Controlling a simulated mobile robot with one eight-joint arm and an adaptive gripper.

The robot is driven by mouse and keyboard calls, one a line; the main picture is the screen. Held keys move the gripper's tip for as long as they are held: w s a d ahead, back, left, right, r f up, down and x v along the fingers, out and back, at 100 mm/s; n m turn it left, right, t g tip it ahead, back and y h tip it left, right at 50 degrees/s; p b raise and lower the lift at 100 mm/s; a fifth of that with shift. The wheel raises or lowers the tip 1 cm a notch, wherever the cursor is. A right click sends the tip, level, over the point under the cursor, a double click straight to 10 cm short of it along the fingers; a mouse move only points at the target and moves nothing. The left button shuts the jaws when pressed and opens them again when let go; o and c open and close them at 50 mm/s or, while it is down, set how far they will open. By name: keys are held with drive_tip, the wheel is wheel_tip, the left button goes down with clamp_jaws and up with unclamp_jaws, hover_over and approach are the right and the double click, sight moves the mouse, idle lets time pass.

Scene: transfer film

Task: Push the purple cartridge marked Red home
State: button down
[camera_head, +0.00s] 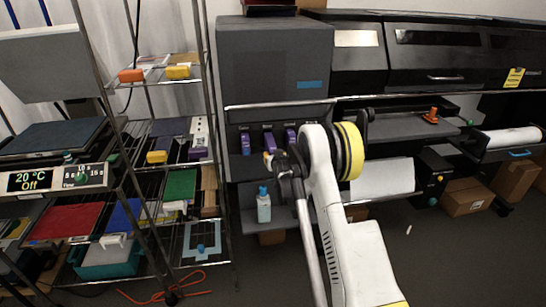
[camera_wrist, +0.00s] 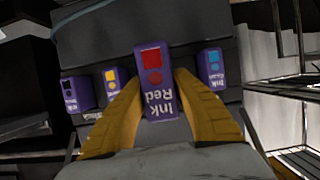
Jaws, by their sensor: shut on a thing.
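The purple cartridge marked Ink Red (camera_wrist: 154,85), with red marks on its face, is between the yellow fingers of my gripper (camera_wrist: 157,84) in the wrist view. My gripper is shut on it. Its far end meets the dark front of the printer, and it appears to stand out farther than its neighbours. How deep it sits is hidden. In the head view my gripper (camera_head: 270,158) is at the middle purple cartridge (camera_head: 268,141), low on the grey printer (camera_head: 275,65), and partly covers it.
Purple cartridges with cyan (camera_wrist: 212,66), yellow (camera_wrist: 112,80) and black (camera_wrist: 76,94) marks sit in the same row, close to my fingers. A bottle with a blue cap (camera_head: 264,207) stands below the slots. A wire rack (camera_head: 212,130) of trays stands left.

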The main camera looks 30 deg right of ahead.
drive_tip(key=shift+w, duration=0.1)
idle(0.3)
drive_tip(key=shift+w+d+b, duration=0.15)
drive_tip(key=shift+w+d, duration=0.05)
drive_tip(key=shift+w, duration=0.5)
drive_tip(key=shift+w+d+b, duration=0.1)
drive_tip(key=shift+w+d, duration=0.15)
drive_tip(key=shift+w, duration=0.5)
drive_tip(key=shift+w+d+b, duration=0.15)
drive_tip(key=shift+w+d, duration=0.05)
drive_tip(key=shift+w, duration=0.5)
drive_tip(key=shift+w, duration=0.15)
drive_tip(key=shift+w+d+b, duration=0.15)
drive_tip(key=shift+w+d, duration=0.1)
drive_tip(key=shift+w, duration=0.5)
drive_tip(key=shift+w+d+b, duration=0.2)
drive_tip(key=shift+w, duration=0.5)
drive_tip(key=shift+w+d+b, duration=0.15)
drive_tip(key=shift+w+d, duration=0.1)
drive_tip(key=shift+w, duration=0.5)
drive_tip(key=shift+w, duration=0.2)
drive_tip(key=shift+w+d+b, duration=0.2)
drive_tip(key=shift+w, duration=0.35)
drive_tip(key=shift+w+d+b, duration=0.15)
drive_tip(key=shift+w, duration=0.35)
drive_tip(key=c, duration=1)
unclamp_jaws()
drive_tip(key=shift+c, duration=0.2)
